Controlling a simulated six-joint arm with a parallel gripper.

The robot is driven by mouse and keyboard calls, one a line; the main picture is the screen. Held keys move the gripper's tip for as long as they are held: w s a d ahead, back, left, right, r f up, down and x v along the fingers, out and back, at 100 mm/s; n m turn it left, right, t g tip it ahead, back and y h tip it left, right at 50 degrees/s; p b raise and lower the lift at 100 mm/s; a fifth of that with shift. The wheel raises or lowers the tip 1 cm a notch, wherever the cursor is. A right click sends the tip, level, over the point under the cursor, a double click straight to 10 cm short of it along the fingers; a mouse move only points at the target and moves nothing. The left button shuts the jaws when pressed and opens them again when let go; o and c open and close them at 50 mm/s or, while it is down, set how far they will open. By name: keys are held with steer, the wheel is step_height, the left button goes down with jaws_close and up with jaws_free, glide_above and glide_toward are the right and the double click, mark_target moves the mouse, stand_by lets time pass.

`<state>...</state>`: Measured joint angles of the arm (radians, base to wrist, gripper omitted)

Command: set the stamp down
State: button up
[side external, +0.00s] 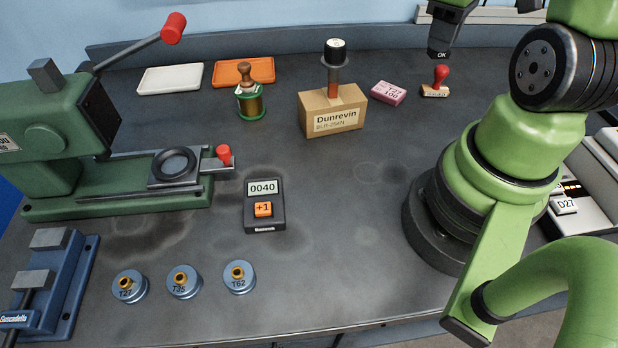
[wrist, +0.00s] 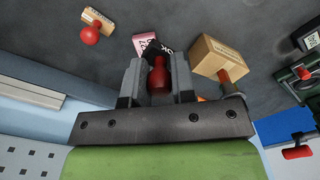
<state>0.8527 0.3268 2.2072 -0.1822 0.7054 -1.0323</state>
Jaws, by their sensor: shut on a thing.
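My gripper (wrist: 157,66) is shut on a stamp with a red handle (wrist: 158,78); the handle sits between the two grey fingers in the wrist view. The stamp's black block marked OK (side external: 440,48) hangs at the top of the side view, against the far edge of the bench. It looks held above the grey bench top (side external: 350,220), though the exact height is hard to tell. A second stamp with a red knob and wooden block (side external: 436,84) stands on the bench below; it also shows in the wrist view (wrist: 91,33).
A pink block (side external: 388,92) and a cardboard box marked Dunrevin (side external: 333,112) stand left of the second stamp. The middle bench is clear.

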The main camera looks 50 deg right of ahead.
steer(key=w+a+n, duration=0.4)
steer(key=a+n, duration=0.1)
steer(key=a, duration=0.5)
steer(key=w+a+n, duration=0.4)
steer(key=a+n, duration=0.1)
steer(key=a, duration=0.5)
steer(key=s+a+n, duration=0.4)
steer(key=a, duration=0.4)
steer(key=s+a+n, duration=0.4)
steer(key=s+a, duration=0.1)
steer(key=a, duration=0.4)
steer(key=f, duration=1.5)
steer(key=shift+w+d, duration=0.15)
steer(key=shift+w, duration=0.1)
steer(key=shift+f, duration=0.1)
